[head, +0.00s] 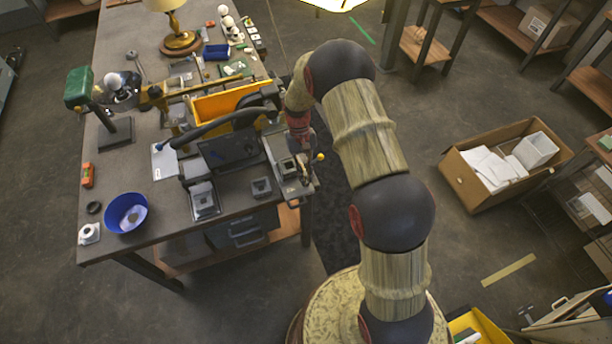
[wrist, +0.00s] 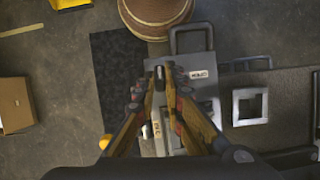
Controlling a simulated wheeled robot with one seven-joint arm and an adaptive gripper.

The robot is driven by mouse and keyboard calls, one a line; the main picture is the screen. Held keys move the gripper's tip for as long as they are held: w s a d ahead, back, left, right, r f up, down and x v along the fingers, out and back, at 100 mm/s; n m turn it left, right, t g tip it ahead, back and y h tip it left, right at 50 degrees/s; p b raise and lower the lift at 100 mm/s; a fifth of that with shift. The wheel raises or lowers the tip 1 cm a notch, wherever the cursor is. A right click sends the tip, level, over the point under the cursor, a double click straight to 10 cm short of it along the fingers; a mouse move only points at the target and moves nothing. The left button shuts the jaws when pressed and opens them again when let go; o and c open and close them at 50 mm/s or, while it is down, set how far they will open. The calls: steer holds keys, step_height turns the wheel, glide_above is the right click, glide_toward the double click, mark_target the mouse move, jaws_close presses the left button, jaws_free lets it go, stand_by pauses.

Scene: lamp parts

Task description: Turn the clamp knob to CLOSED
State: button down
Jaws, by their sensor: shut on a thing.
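The clamp is a grey metal plate (wrist: 205,107) at the table's edge; it also shows in the head view (head: 274,150). A dark knob, the clamp knob (wrist: 160,78), stands up from the plate between my fingertips. My gripper (wrist: 161,76) is shut on it from above, one finger on each side. One small white label (wrist: 199,74) lies right of the knob, and another (wrist: 157,130) lies below it, between my fingers. Their lettering is too small to read surely. In the head view my arm partly hides the gripper and the knob.
A yellow ball (head: 320,156) sticks out beside the clamp. A black hose arches over the table left of it. A cardboard box (head: 508,165) stands on the floor.

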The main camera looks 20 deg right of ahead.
steer(key=shift+n, duration=0.6)
steer(key=c, duration=1.9)
jaws_free()
steer(key=v, duration=1.2)
steer(key=shift+a, duration=0.25)
